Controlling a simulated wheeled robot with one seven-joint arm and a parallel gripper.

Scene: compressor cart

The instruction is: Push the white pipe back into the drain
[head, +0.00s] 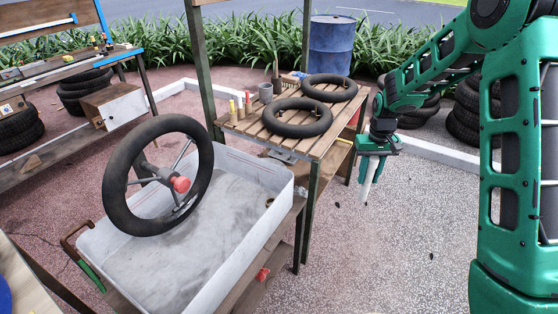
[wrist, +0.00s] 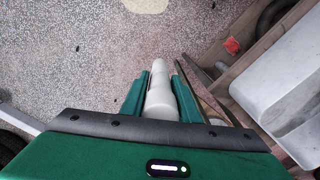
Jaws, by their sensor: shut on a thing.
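My gripper (head: 373,164) is shut on the white pipe (head: 370,186) and holds it in the air, right of the slatted table, with its narrow end hanging down. In the wrist view the pipe (wrist: 160,97) lies between the green fingers of my gripper (wrist: 160,88) and gets narrower away from me. The drain (head: 270,202) looks like a small dark round opening inside the white tub (head: 245,166), near its right end. The pipe is well apart from the tub.
A black wheel (head: 111,183) with a red hub stands in the tub. Blue barrel (head: 331,47) behind. A red thing (head: 262,273) sits below the tub. The floor at front right is clear.

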